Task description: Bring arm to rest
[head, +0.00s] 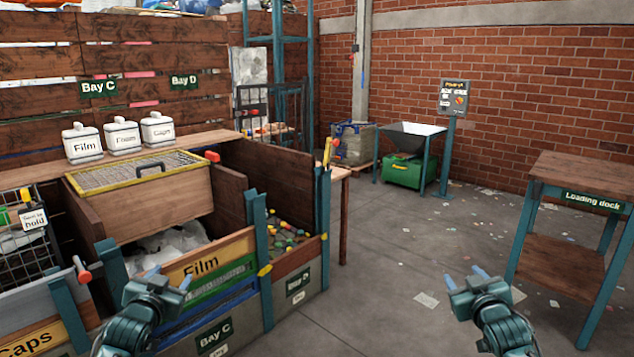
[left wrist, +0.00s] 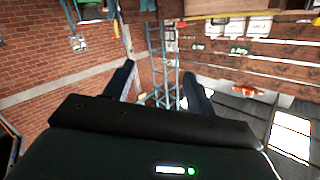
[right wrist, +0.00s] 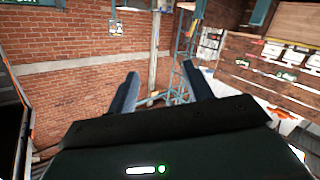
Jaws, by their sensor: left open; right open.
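My left gripper (head: 168,279) is open and empty in the head view, in front of the Bay C bin front with the Film sign (head: 203,263). Its two fingers also show spread apart in the left wrist view (left wrist: 158,88), with nothing between them. My right gripper (head: 465,281) is open and empty over the bare floor, left of the Loading dock table. Its spread fingers show in the right wrist view (right wrist: 163,92) with nothing between them. Both wrist cameras look towards the brick wall and the wooden slat wall, which appear upside down.
Bay C (head: 213,338) and Bay D (head: 298,281) stand left of centre. Bay C holds whitish film; Bay D holds small coloured caps. A wire basket (head: 60,258) is at far left. The Loading dock table (head: 590,180) stands right. Floor between is open, with paper scraps.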

